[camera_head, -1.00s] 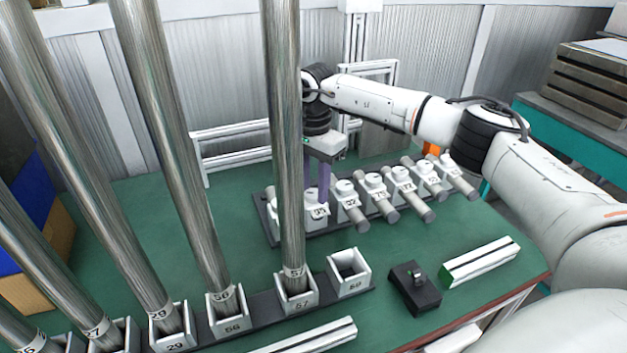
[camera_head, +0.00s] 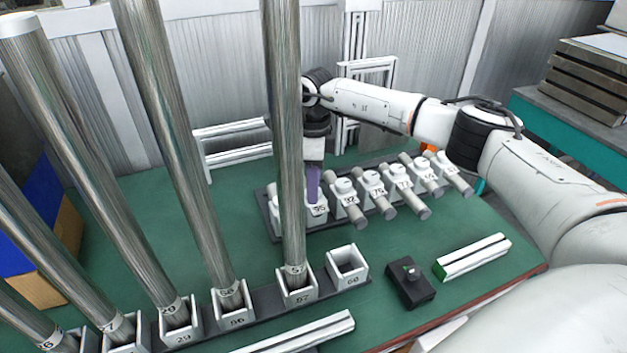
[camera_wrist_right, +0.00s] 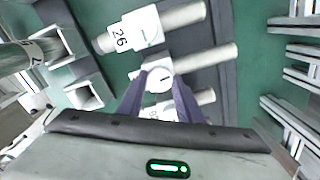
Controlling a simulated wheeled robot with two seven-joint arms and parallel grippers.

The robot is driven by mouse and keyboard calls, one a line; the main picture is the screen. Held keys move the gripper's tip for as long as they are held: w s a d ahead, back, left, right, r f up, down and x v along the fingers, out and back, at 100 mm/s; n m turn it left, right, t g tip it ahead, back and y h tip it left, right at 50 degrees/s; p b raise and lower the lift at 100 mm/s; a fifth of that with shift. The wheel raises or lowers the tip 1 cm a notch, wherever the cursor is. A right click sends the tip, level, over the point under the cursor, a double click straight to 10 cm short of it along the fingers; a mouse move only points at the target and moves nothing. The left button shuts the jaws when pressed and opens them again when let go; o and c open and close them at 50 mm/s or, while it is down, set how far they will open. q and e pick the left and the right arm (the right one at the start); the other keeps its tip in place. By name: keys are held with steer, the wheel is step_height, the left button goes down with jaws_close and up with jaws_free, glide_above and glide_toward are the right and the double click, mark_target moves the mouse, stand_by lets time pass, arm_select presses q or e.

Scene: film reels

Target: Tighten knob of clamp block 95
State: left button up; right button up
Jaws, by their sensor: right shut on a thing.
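Clamp block 95 (camera_head: 318,210) is a white block near the left end of a row of clamp blocks on a dark base. A steel rod partly hides it in the head view. My right gripper (camera_head: 313,192) points down at it with purple fingers. In the right wrist view the fingers of my right gripper (camera_wrist_right: 160,82) are shut on the round white knob (camera_wrist_right: 158,75) on top of the block; the block's label is partly hidden between the fingers. My left gripper is not in view.
Tall steel rods (camera_head: 283,130) stand in numbered holders in front, with an empty holder (camera_head: 347,265) at the row's right end. More clamp blocks (camera_head: 372,182) with short cylinders lie to the right. A black switch box (camera_head: 411,288) and a white rail (camera_head: 473,258) lie on the green table.

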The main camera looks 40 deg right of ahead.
steer(key=m+p, duration=0.1)
steer(key=m, duration=0.4)
steer(key=shift+r+m+p, duration=0.15)
steer(key=shift+m+p, duration=0.15)
steer(key=shift+p, duration=0.05)
steer(key=m+p, duration=0.1)
steer(key=m, duration=0.4)
steer(key=shift+p, duration=0.4)
steer(key=m, duration=0.8)
steer(key=shift+m, duration=0.4)
steer(key=o, duration=1)
steer(key=shift+o, duration=0.2)
